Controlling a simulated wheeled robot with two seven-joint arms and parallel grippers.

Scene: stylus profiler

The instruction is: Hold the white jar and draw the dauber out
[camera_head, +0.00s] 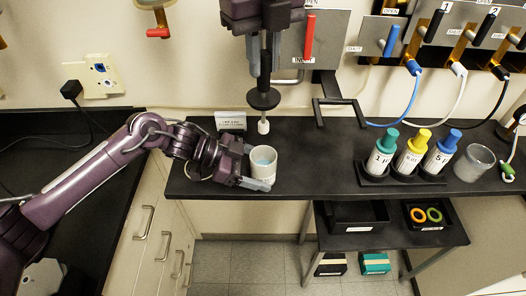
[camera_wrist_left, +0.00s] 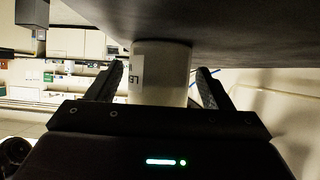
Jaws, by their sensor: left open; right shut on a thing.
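In the left wrist view the jar (camera_wrist_left: 162,75) stands between the two spread fingers, with visible gaps. My right gripper (camera_head: 265,58) points down and is shut on the dauber (camera_head: 263,99), which has a black stem, a round black cap and a white tip. The dauber hangs upright above and behind the jar, clear of it.
A small labelled sign (camera_head: 230,122) stands behind the jar. A black bracket (camera_head: 340,115) and a rack of green, yellow and blue-capped bottles (camera_head: 413,158) are to the right, beside a clear beaker (camera_head: 474,163). The bench between jar and rack is clear.

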